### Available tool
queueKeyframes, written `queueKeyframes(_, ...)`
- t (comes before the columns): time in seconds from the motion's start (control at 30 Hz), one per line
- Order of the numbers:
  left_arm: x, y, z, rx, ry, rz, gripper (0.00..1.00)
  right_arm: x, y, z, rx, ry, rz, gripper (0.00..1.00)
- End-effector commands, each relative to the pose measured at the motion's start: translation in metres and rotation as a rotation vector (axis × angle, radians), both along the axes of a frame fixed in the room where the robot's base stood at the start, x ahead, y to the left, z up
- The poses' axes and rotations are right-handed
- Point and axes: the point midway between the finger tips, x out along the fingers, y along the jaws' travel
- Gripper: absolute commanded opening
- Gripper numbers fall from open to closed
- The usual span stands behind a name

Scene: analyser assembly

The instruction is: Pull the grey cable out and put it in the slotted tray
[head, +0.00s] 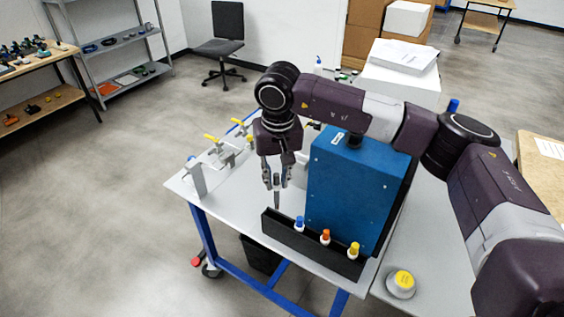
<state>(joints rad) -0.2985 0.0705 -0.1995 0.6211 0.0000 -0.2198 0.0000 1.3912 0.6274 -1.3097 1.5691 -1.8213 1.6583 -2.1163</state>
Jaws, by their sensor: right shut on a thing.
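My right gripper (276,181) points down beside the blue box (345,185), above the left end of the black slotted tray (281,230). It is shut on a small grey piece (277,199), which looks like the end of the grey cable; it hangs upright below the fingers. Whether it touches the tray is hard to tell. Blue-topped (299,223), orange-topped (325,237) and yellow-topped (353,250) white pieces stand in a row in the tray. The tray lies along the front of the blue box. My left gripper is not in view.
The grey table (235,205) has a blue frame. Yellow-handled fittings (212,138) and a grey bracket (197,178) stand on its left part. A yellow-topped round pot (401,283) stands at the right. My right arm passes over the blue box.

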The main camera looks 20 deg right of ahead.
Motion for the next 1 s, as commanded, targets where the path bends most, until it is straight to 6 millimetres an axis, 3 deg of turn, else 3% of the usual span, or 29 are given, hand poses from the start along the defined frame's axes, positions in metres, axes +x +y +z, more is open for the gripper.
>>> queueKeyframes(0.1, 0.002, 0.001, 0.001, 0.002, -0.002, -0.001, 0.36, 0.013, 0.004, 0.021, -0.001, 0.0, -0.009, 0.0)
queueKeyframes(0.27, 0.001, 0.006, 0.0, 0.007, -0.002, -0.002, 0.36, 0.016, 0.005, 0.025, -0.001, 0.003, -0.01, 0.0)
queueKeyframes(1.0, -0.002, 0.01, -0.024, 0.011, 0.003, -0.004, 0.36, 0.016, 0.004, -0.031, -0.002, 0.001, -0.011, 0.0)
